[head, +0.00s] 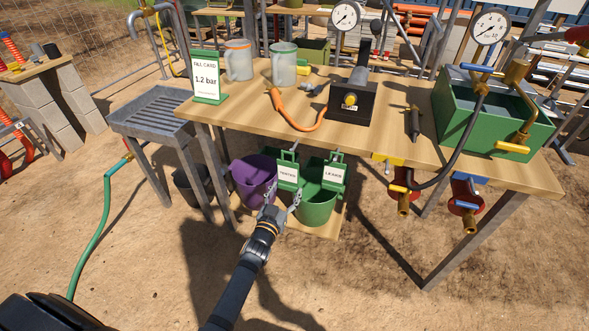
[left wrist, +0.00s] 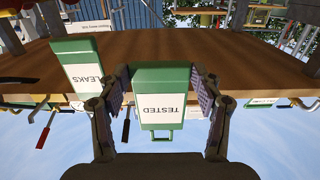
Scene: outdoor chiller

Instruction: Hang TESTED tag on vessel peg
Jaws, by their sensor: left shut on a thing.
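The TESTED tag (head: 288,175) is a green tag with a white label, at the table's front edge in the head view. My left gripper (head: 281,198) reaches it from below. In the left wrist view, which looks inverted, the TESTED tag (left wrist: 160,100) sits between the two fingers of my left gripper (left wrist: 160,92), shut on it. A similar LEAKS tag (head: 334,175) hangs just right of it; it also shows in the left wrist view (left wrist: 84,66). I cannot tell whether the TESTED tag still touches its hook. I cannot single out the vessel peg. My right gripper is not in view.
A wooden table (head: 350,140) carries a black block (head: 352,102), two jugs, a FILL CARD stand (head: 208,80) and a green water tank (head: 480,115) with a gauge. Purple (head: 252,178) and green (head: 316,207) buckets stand below. Valves (head: 403,190) hang from the right front edge.

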